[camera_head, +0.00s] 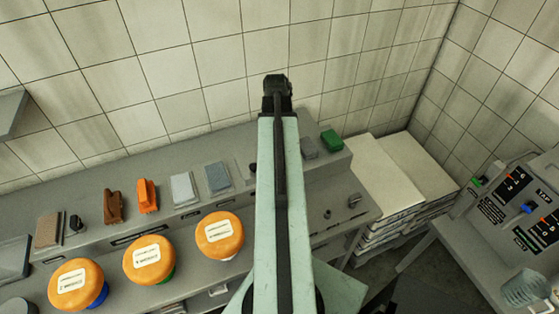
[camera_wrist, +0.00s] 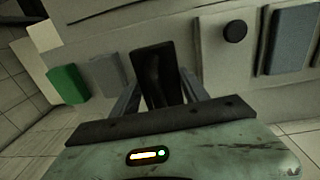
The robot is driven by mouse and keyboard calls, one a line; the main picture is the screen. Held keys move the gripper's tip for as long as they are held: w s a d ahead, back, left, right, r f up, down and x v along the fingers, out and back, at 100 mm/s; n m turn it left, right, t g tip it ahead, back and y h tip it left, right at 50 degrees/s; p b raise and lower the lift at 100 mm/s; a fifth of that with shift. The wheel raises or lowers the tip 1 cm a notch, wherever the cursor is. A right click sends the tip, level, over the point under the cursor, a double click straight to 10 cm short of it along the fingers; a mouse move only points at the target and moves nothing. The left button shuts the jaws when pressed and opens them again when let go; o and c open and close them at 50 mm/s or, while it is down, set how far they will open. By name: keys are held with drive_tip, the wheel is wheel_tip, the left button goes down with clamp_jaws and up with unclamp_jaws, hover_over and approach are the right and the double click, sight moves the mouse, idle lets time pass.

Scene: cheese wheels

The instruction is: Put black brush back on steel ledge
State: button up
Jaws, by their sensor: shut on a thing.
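My gripper (camera_wrist: 157,98) is shut on the black brush (camera_wrist: 152,65), a dark, narrow block between its two fingers in the wrist view. The brush is over the steel ledge (camera_wrist: 208,62), in the stretch between a grey block and a round black knob. I cannot tell whether it touches the ledge.
A green block (camera_head: 331,141) and a grey block (camera_head: 308,148) sit right of my arm. Left of it are the black knob (camera_head: 252,168), grey pads (camera_head: 217,177), an orange brush (camera_head: 147,195) and a brown brush (camera_head: 113,207). Orange-topped wheels (camera_head: 219,233) stand in front.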

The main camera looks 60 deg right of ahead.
wheel_tip(320, 180, down, 3)
drive_tip(key=shift+s+d+f+b, duration=0.1)
drive_tip(key=shift+d+f+b, duration=0.05)
drive_tip(key=shift+b, duration=0.65)
wheel_tip(320, 180, down, 4)
drive_tip(key=b, duration=0.3)
drive_tip(key=shift+b, duration=0.35)
drive_tip(key=shift+s+r, duration=0.1)
drive_tip(key=shift+r, duration=0.3)
drive_tip(key=o, duration=0.9)
drive_tip(key=shift+f, duration=0.2)
drive_tip(key=o, duration=0.4)
drive_tip(key=shift+r, duration=0.15)
drive_tip(key=r+p, duration=1.2)
drive_tip(key=shift+w+a+r+p, duration=0.15)
drive_tip(key=shift+w+a+p, duration=0.05)
drive_tip(key=shift+a+p, duration=0.15)
